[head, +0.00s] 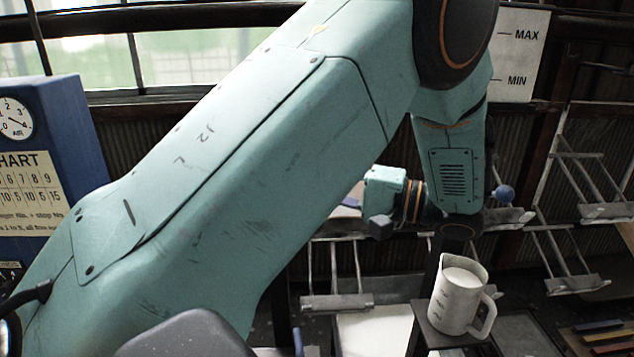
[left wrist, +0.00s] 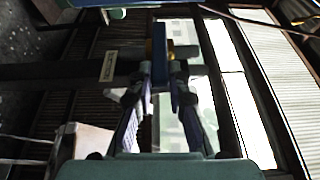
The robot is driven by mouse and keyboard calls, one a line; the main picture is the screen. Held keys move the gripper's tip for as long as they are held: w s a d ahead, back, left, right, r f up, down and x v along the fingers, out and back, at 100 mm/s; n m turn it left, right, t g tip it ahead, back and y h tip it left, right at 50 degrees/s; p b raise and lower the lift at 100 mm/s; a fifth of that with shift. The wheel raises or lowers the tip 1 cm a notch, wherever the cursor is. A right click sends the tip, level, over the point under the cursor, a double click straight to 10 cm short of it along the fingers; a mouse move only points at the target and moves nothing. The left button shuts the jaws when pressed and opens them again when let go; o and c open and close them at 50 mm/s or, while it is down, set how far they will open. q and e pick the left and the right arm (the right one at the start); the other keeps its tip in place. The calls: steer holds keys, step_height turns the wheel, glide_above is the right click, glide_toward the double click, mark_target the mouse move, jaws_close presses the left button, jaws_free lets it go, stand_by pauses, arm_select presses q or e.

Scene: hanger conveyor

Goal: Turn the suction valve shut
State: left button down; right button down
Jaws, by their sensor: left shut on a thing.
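In the left wrist view, my left gripper (left wrist: 160,82) is closed with its two dark fingers on either side of a blue bar-shaped handle (left wrist: 161,45), which appears to be the suction valve's handle. A small orange-yellow part shows beside the handle. The valve's body cannot be made out clearly. In the head view, my left arm crosses the picture and bends back at the wrist; the fingers and the handle are mostly hidden behind the arm. My right gripper is in neither view.
A white jug (head: 459,300) stands on a small dark stand at the lower right. Metal racks (head: 561,250) line the right side. A blue cabinet (head: 68,125) with a gauge and chart stands at the left. A white MAX/MIN panel (head: 517,57) is at the upper right.

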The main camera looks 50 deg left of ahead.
arm_select(q)
steer(key=shift+s+f, duration=0.1)
steer(key=shift+f, duration=0.05)
steer(key=c, duration=1.7)
jaws_free()
steer(key=o, duration=0.4)
steer(key=shift+d, duration=0.2)
steer(key=shift+a, duration=0.1)
steer(key=v, duration=1.2)
